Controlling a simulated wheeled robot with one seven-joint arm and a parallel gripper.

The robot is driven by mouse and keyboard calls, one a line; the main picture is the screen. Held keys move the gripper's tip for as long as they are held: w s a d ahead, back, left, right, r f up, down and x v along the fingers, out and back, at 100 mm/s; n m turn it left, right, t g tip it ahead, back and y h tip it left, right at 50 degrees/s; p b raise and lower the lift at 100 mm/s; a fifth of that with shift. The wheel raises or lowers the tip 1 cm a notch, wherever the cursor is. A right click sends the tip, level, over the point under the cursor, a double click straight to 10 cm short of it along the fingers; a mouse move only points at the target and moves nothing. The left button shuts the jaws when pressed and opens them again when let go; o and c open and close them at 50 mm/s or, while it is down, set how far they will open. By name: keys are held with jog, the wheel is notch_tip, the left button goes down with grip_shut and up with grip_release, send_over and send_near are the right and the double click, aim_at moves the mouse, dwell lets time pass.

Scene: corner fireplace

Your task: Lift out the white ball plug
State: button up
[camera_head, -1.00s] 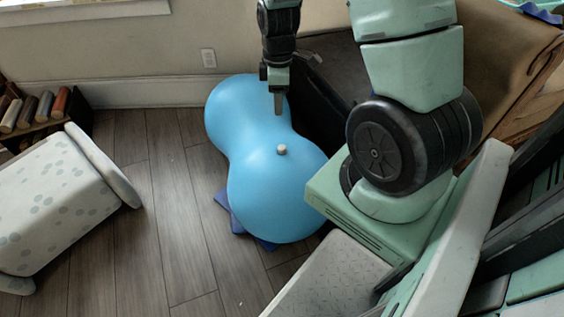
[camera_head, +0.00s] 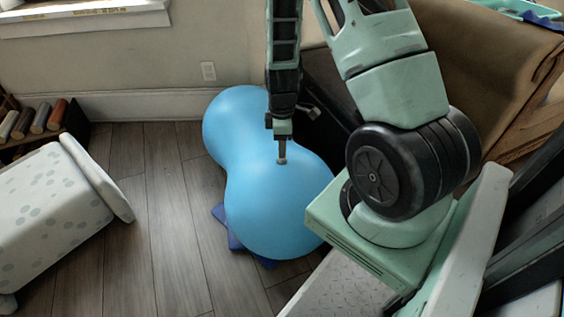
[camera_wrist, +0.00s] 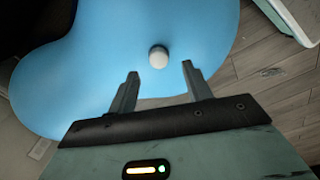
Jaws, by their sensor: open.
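The white ball plug (camera_wrist: 158,57) is a small pale knob on top of the large blue peanut-shaped ball (camera_head: 268,213). The blue ball also fills much of the wrist view (camera_wrist: 95,60). My gripper (camera_wrist: 160,68) is open and empty, with its fingertips on either side of the plug and a little short of it in the wrist picture. In the head view my gripper (camera_head: 282,158) points down right over the plug, and its fingers hide most of it. I cannot tell whether the fingers touch the ball.
Blue mats (camera_head: 229,228) lie under the ball. A spotted pale stool (camera_head: 45,215) and a shelf with rolled items (camera_head: 40,118) are at the left. A brown couch-like piece (camera_head: 480,60) stands at the right. Wooden floor (camera_head: 150,190) between is clear.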

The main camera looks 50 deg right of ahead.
aim_at(282, 161)
notch_tip(282, 161, down, 4)
jog(key=shift+d+f+b, duration=0.1)
jog(key=shift+f+b, duration=0.05)
jog(key=shift+b, duration=0.65)
jog(key=c, duration=1)
